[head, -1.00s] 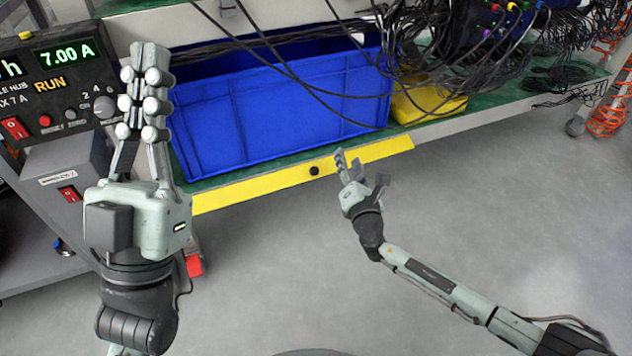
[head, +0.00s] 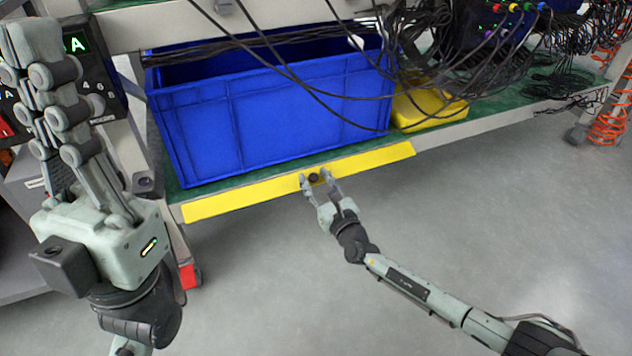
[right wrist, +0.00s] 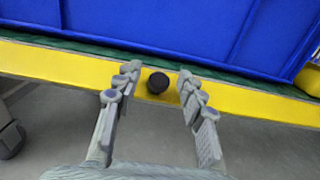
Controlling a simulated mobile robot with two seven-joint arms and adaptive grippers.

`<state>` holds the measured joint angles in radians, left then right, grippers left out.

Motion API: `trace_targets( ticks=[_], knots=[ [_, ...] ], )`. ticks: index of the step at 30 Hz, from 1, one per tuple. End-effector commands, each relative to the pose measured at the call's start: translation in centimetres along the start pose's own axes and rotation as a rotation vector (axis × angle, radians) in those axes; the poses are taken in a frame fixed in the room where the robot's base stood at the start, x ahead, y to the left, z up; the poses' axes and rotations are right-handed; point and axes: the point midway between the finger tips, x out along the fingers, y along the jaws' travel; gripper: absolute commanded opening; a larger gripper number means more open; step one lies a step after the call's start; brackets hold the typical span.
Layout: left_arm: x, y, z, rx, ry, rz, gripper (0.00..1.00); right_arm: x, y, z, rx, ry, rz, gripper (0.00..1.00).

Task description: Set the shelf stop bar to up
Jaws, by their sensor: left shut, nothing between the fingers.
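The shelf stop bar (head: 240,197) is a long yellow strip along the front edge of the lower shelf, with a round black knob (head: 314,177) on its face. The bar (right wrist: 60,67) and the knob (right wrist: 158,83) also show in the right wrist view. My right gripper (head: 318,175) is open, its fingers on either side of the knob; in the wrist view (right wrist: 157,72) gaps show on both sides of the knob. My left gripper (head: 30,25) is raised at the far left, shut and empty, away from the bar.
A blue crate (head: 270,110) stands on the green shelf just behind the bar. A yellow case (head: 430,108) sits right of it. Black cables (head: 300,80) hang over the crate. A control unit (head: 95,75) is behind my left gripper. The floor in front is clear.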

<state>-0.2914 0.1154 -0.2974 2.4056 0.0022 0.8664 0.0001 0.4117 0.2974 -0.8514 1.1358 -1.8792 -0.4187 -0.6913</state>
Motion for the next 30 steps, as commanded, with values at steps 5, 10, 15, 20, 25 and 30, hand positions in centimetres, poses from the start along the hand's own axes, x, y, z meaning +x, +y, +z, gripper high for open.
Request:
trace_targets(
  ticks=[5, 10, 15, 20, 25, 30],
  knots=[
    [0.05, 0.0, -0.01, 0.0, 0.001, 0.001, 0.0, 0.11, 0.0, 0.02, 0.0, 0.0, 0.0, 0.4],
    [0.05, 0.0, -0.01, 0.0, 0.001, 0.001, 0.0, 0.09, -0.01, 0.02, 0.001, 0.0, 0.0, 0.28],
    [0.05, 0.0, -0.01, 0.0, 0.0, 0.001, 0.0, 0.07, -0.02, 0.01, 0.001, 0.0, 0.0, 0.06],
    [0.05, 0.0, -0.01, 0.0, 0.0, 0.001, 0.0, 0.06, -0.02, 0.01, 0.001, 0.0, 0.0, 0.0],
    [0.08, 0.0, 0.02, 0.0, -0.002, 0.001, 0.0, 0.06, -0.03, 0.01, 0.001, 0.001, 0.0, 0.0],
    [0.14, 0.0, 0.12, 0.0, -0.007, 0.001, 0.0, 0.06, -0.03, 0.02, 0.001, 0.003, -0.001, 0.0]
  ],
)
